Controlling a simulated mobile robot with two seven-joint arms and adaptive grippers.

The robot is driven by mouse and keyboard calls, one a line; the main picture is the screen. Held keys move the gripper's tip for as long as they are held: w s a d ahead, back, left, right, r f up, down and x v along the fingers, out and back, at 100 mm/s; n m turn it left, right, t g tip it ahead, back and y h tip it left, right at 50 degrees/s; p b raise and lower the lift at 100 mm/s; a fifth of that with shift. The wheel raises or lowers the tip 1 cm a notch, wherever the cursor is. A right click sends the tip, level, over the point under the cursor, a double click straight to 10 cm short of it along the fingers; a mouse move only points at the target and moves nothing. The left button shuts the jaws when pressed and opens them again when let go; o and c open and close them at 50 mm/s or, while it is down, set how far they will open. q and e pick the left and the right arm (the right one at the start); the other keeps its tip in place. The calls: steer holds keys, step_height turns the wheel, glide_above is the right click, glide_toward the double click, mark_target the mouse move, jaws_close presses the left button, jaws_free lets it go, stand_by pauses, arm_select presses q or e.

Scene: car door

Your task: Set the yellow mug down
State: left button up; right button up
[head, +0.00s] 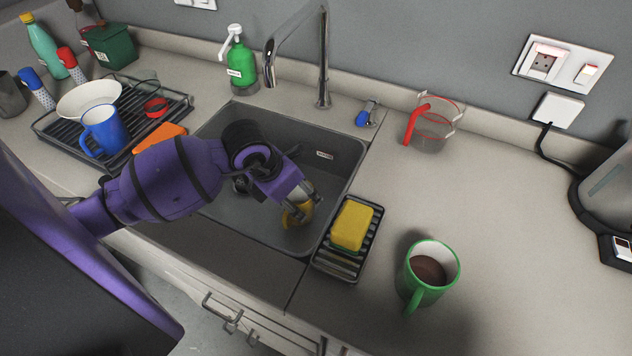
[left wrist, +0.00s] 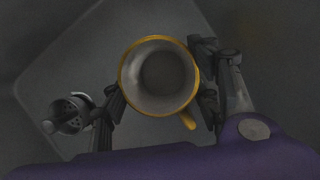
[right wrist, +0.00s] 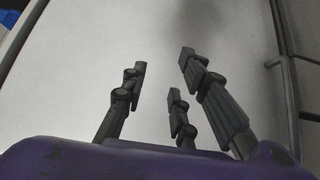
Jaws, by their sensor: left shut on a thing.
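The yellow mug (head: 297,215) is low in the grey sink basin (head: 339,160), near its right side. My left gripper (head: 300,198) is shut on it. In the left wrist view the mug (left wrist: 160,80) shows from above with its yellow rim, grey empty inside and handle at lower right. The fingers of my left gripper (left wrist: 160,92) press on either side of it. I cannot tell whether the mug's base touches the sink floor. My right gripper (right wrist: 162,75) shows only in its own wrist view, with fingers apart and nothing between them.
A metal strainer (left wrist: 70,113) lies beside the mug. A soap rack (head: 340,264) with a yellow sponge (head: 352,224) stands at the sink's right edge. A green mug (head: 428,273) with dark drink stands farther right. The tap (head: 324,65) rises behind. The right counter has free room.

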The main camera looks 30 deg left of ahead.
arm_select(q)
steer(key=w, duration=0.1)
steer(key=w+d, duration=0.1)
steer(key=shift+w+r, duration=0.15)
steer(key=shift+w, duration=0.2)
steer(key=w, duration=0.2)
steer(key=w+d, duration=0.1)
steer(key=shift+w+d+p, duration=0.15)
steer(key=shift+w+p, duration=0.15)
steer(key=shift+w, duration=0.05)
steer(key=shift+f, duration=0.5)
steer(key=shift+s+f, duration=0.1)
steer(key=shift+f, duration=0.05)
steer(key=o, duration=0.9)
steer(key=shift+f, duration=0.25)
steer(key=o, duration=0.5)
steer(key=shift+r, duration=0.1)
